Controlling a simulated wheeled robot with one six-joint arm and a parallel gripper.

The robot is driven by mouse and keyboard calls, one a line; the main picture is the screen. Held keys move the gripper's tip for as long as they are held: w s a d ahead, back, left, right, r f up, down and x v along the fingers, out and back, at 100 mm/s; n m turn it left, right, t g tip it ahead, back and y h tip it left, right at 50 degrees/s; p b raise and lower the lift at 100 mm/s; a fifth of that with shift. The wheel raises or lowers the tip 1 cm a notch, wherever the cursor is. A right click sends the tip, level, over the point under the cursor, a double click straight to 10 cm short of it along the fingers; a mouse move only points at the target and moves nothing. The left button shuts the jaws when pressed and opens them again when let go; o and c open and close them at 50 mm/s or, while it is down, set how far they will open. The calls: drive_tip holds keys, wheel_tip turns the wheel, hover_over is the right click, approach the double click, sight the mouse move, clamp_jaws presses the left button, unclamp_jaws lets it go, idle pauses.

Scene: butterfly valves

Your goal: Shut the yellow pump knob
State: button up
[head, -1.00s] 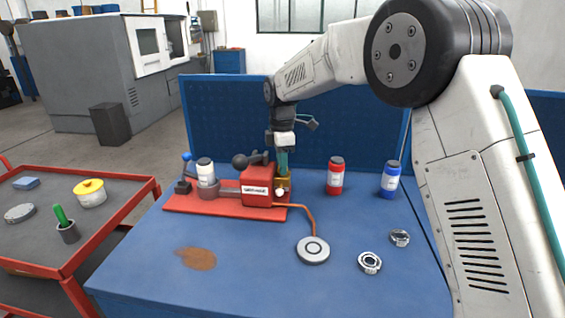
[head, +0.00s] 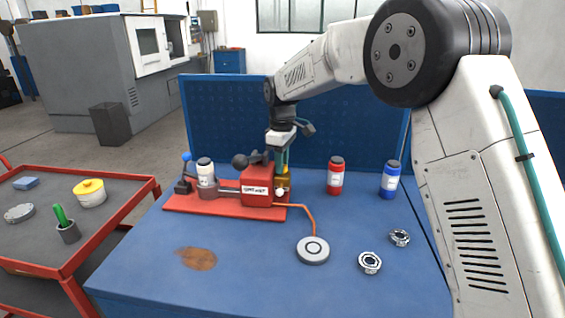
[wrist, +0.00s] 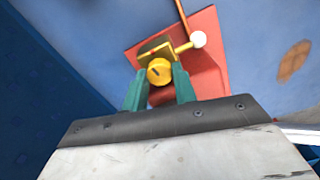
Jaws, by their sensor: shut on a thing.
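The yellow knob (wrist: 159,71) shows in the wrist view as a round cap with a dark slot mark on its face. My gripper (wrist: 160,84) has its two green fingers on either side of the knob, shut on it. In the head view my gripper (head: 281,160) points down at the right end of the red pump (head: 257,190), where the knob is mostly hidden by the fingers. The pump's yellow brass block (head: 283,178) and a white ball end (head: 280,192) show there. The pump stands on a red base plate (head: 225,208).
A copper pipe (head: 305,208) runs from the pump to a grey disc (head: 313,250). A red bottle (head: 335,176) and a blue bottle (head: 390,180) stand to the right. Two metal rings lie at front right.

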drive_tip(key=shift+m, duration=1.1)
drive_tip(key=o, duration=0.7)
drive_tip(key=shift+r, duration=0.1)
wheel_tip(320, 180, up, 8)
drive_tip(key=shift+f, duration=0.1)
drive_tip(key=shift+m, duration=0.3)
